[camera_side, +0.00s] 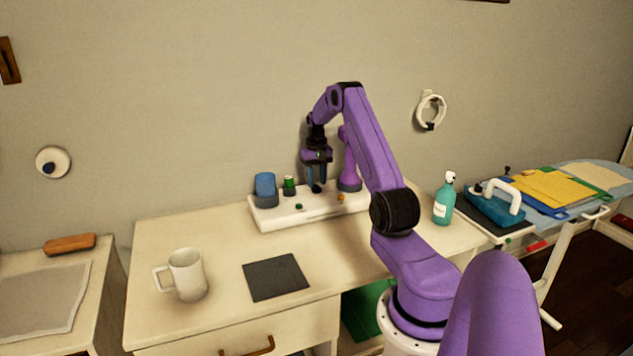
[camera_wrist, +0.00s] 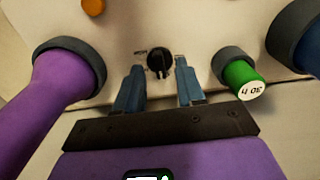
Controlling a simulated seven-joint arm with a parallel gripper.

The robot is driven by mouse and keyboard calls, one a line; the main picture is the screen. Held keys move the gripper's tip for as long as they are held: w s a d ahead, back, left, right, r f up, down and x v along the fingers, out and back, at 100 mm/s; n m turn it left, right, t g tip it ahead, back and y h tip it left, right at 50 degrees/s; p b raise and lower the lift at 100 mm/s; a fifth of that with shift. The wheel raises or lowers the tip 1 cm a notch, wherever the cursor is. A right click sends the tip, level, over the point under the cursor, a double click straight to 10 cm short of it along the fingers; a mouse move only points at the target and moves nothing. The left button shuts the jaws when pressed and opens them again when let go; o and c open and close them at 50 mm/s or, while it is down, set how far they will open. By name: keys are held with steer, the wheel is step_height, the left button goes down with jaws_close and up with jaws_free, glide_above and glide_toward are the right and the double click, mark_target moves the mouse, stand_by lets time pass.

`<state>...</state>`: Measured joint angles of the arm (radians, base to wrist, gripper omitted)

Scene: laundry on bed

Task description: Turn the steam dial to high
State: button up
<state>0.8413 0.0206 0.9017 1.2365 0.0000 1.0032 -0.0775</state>
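A small black dial (camera_wrist: 160,62) sits on a pale panel in the wrist view, with a light mark on its lower edge. Tiny markings lie to either side, too small to read. I take it for the steam dial. My gripper (camera_wrist: 160,70) is open, its two blue fingers on either side of the dial with a gap on each side. In the side view my gripper (camera_side: 317,187) points down over the white panel (camera_side: 300,217) on the desk. There the fingers hide the dial. Whether the fingertips are level with the dial is unclear.
A green knob (camera_wrist: 240,75) marked "30 h" stands close right of the fingers; a purple post (camera_wrist: 60,82) rises at left. The blue cylinder (camera_side: 265,187) stands on the panel. A mug (camera_side: 186,272), dark mat (camera_side: 275,277) and spray bottle (camera_side: 445,203) stand clear.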

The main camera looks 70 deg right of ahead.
steer(key=shift+f, duration=0.6)
jaws_close()
